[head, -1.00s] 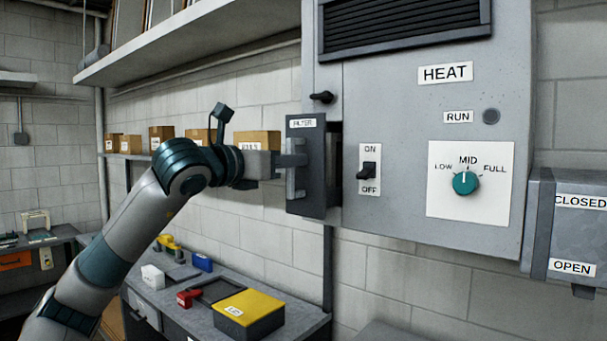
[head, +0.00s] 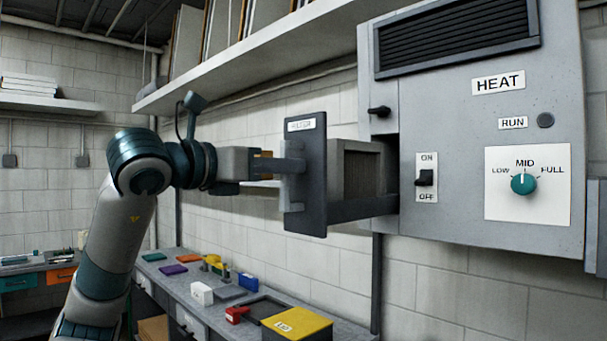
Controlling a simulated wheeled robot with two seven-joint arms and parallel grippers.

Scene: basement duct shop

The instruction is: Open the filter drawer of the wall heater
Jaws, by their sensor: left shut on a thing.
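The wall heater (head: 460,160) is a grey cabinet on the block wall at the right, with a HEAT label, an ON/OFF switch (head: 425,178) and a teal dial (head: 523,184). Its filter drawer (head: 306,175) has a dark front labelled FILTER and stands well out from the cabinet's left side. The drawer's box with a filter inside (head: 357,172) shows between the front and the cabinet. My left gripper (head: 288,166) is shut on the drawer's handle (head: 290,185), to the left of the front. My right gripper is not in view.
A long shelf (head: 270,55) runs above the arm along the wall. Below is a bench (head: 215,292) with a yellow-topped box (head: 297,325), a red item (head: 236,314) and small coloured items. The air left of the drawer front holds only my arm.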

